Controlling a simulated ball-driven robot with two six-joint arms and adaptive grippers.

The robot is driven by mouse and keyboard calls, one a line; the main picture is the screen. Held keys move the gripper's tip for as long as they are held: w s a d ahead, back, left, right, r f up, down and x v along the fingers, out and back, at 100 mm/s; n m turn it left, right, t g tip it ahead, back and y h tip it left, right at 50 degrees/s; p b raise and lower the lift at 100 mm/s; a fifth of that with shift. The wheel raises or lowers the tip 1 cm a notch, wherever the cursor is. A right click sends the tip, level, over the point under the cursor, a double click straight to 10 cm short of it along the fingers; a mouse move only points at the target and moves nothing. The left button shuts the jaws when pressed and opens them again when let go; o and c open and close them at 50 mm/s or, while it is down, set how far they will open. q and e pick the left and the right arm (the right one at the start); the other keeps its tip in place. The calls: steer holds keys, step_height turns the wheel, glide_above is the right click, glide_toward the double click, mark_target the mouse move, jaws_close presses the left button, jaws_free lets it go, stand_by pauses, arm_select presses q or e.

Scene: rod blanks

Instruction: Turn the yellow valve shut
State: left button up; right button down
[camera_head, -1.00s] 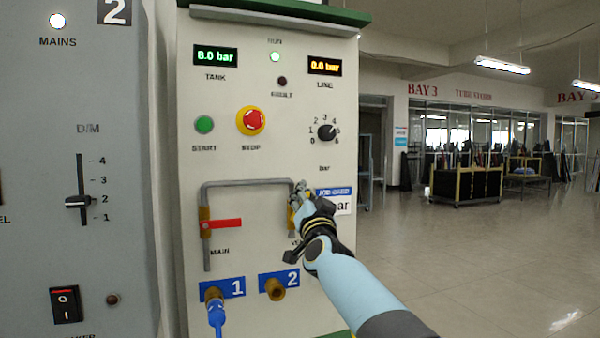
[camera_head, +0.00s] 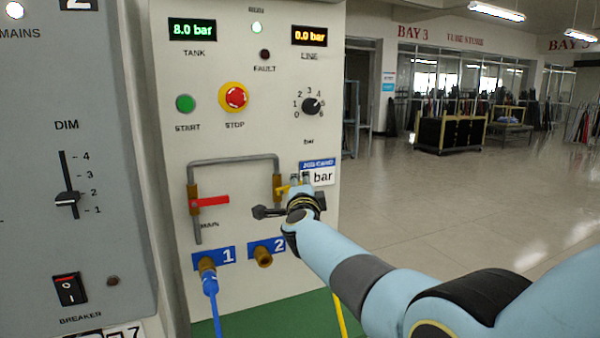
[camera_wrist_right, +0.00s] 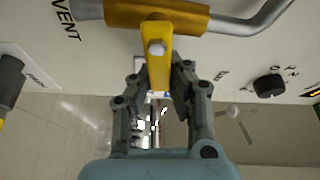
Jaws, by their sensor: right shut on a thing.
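The yellow valve's lever (camera_head: 283,189) is on the right leg of the grey pipe on the panel. In the right wrist view, the yellow lever (camera_wrist_right: 158,62) stands crosswise to its brass-coloured valve body (camera_wrist_right: 185,14), with a bolt head at its pivot. My right gripper (camera_head: 300,181) is at the lever's right end. In the right wrist view, its fingers (camera_wrist_right: 159,83) are closed on both sides of the lever's outer part. The lever's tip is partly hidden between them. My left gripper is not in view.
A red lever (camera_head: 210,202) sits on the pipe's left leg, also crosswise. A blue hose (camera_head: 213,300) is plugged into port 1, and port 2 (camera_head: 263,257) is bare. The line display (camera_head: 309,36) reads 0.0 bar. Open floor (camera_head: 450,220) lies to the right.

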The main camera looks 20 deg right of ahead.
steer(key=shift+f+m+g+p, duration=0.4)
steer(key=shift+f+m+p, duration=0.15)
steer(key=shift+m, duration=0.45)
steer(key=shift+f, duration=0.1)
steer(key=c, duration=1.2)
jaws_free()
steer(key=shift+c, duration=0.2)
steer(key=shift+s, duration=0.15)
steer(key=v, duration=0.7)
steer(key=shift+s, duration=0.15)
